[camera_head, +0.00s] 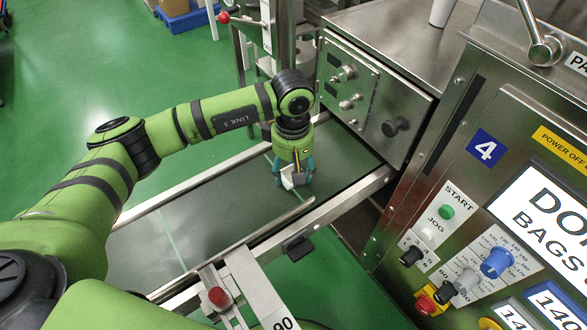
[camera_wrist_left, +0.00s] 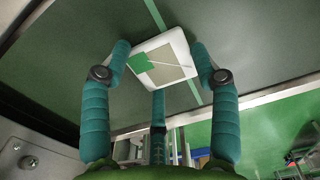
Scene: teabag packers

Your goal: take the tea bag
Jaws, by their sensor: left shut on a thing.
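The tea bag (camera_wrist_left: 172,68) is a white-edged square packet with a beige middle and a green tag, seen tilted in the left wrist view. My left gripper (camera_wrist_left: 158,70) has teal fingers closed against two sides of it, with a third finger below it. In the head view my left gripper (camera_head: 292,178) points down over the dark conveyor belt (camera_head: 185,235), with a white bit of the tea bag (camera_head: 288,182) showing between the fingers. I cannot tell whether the tea bag touches the belt. My right gripper is not in view.
Metal rails edge the belt. A steel machine with knobs (camera_head: 397,127) stands behind the gripper. A control panel with a blue knob (camera_head: 496,262) is at the right. A red button (camera_head: 218,296) sits on the near rail. The belt left of the gripper is clear.

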